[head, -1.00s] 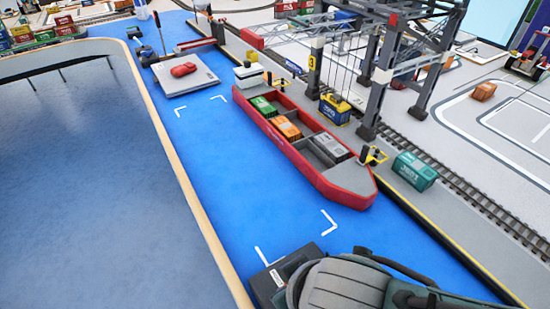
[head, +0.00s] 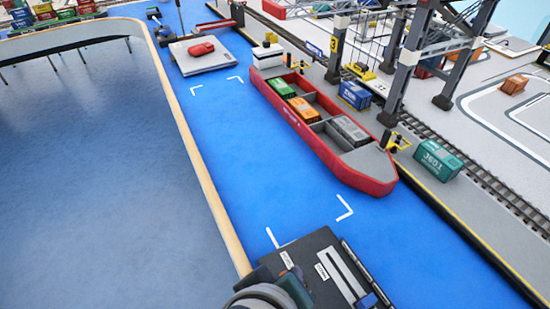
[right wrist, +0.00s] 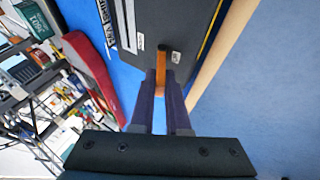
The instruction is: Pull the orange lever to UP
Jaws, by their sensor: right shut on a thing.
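The orange lever (right wrist: 161,62) stands out from a dark control panel (right wrist: 190,22) in the right wrist view. My right gripper (right wrist: 164,78) is shut on the lever, with its two dark fingers on either side. The lever's tip and lower part are partly hidden by the fingers. In the head view the panel (head: 325,245) sits at the bottom centre, with slots and small white labels too small to read. My right arm covers its lower left part, and the lever does not show there. My left gripper is in neither current view.
A red ship (head: 345,165) with containers lies on the blue water strip beyond the panel. Gantry crane legs (head: 405,75) stand at the right, with a teal container (head: 437,160) on the quay. A tan-edged table (head: 205,175) runs along the left.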

